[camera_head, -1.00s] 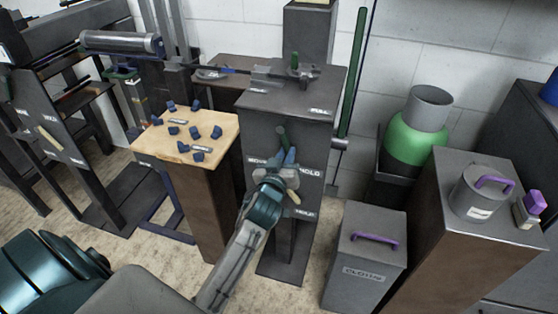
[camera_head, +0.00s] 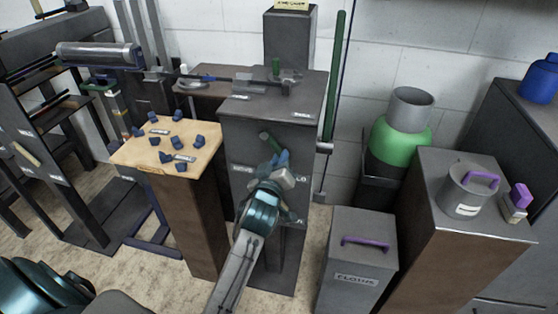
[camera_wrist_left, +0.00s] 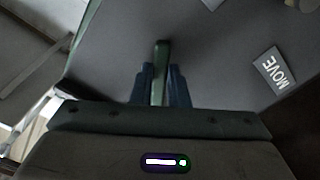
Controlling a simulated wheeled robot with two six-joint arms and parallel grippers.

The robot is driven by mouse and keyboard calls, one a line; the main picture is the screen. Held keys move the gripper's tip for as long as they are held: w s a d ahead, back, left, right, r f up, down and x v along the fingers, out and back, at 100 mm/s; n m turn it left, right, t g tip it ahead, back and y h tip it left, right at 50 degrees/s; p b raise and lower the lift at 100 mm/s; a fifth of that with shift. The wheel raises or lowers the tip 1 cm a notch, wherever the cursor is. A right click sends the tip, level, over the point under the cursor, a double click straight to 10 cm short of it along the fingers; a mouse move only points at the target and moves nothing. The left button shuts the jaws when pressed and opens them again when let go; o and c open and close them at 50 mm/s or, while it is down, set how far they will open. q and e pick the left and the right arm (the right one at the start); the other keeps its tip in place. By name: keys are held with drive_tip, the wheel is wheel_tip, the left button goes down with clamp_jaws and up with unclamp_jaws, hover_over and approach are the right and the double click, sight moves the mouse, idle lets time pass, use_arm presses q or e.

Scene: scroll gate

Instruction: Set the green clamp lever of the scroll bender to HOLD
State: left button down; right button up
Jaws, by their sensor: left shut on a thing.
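The scroll bender is a dark grey stand (camera_head: 270,110) in the middle of the head view. Its green clamp lever (camera_head: 266,138) sticks out of the front face, leaning to the upper left. My left gripper (camera_head: 281,159) is shut on the lever. In the left wrist view the green lever (camera_wrist_left: 160,62) stands between the two blue fingers (camera_wrist_left: 160,85). A MOVE label (camera_wrist_left: 274,70) lies right of the fingers there. In the head view a MOVE label (camera_head: 242,167) is left of the gripper; a partly hidden label ending in LD (camera_head: 302,179) is right. My right gripper is not in view.
A wooden-topped stand (camera_head: 135,155) with several blue pieces is close on the left. A grey CLOTHS bin (camera_head: 358,255) with a purple handle stands at the right. A tall green bar (camera_head: 333,75) rises behind the bender.

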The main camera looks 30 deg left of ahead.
use_arm(q)
drive_tip(key=c, duration=1.4)
unclamp_jaws()
drive_tip(key=shift+s+d, duration=0.1)
drive_tip(key=v, duration=1)
drive_tip(key=shift+s, duration=0.3)
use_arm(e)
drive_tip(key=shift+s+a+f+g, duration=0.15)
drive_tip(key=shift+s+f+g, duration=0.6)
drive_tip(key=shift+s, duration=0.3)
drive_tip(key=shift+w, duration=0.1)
